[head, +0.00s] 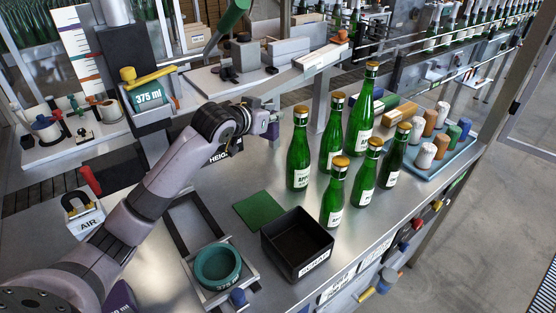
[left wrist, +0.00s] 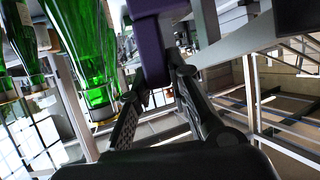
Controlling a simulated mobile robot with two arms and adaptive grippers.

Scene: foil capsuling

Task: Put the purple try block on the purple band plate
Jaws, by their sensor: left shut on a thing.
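My left gripper (head: 264,122) is stretched out over the bench, left of the green bottles. In the left wrist view my left gripper (left wrist: 157,78) is shut on a purple block (left wrist: 154,50), which sits between the fingers. In the head view the block is mostly hidden by the gripper. I cannot clearly pick out a purple band plate. An upright white board (head: 75,45) with coloured bands stands at the upper left. A purple piece (head: 121,297) marked "ml" is partly cut off at the bottom left. My right gripper is not in view.
Several green bottles (head: 299,150) stand right of the gripper. A black bin (head: 297,246), a green mat (head: 259,210) and a teal ring (head: 218,266) lie nearer.

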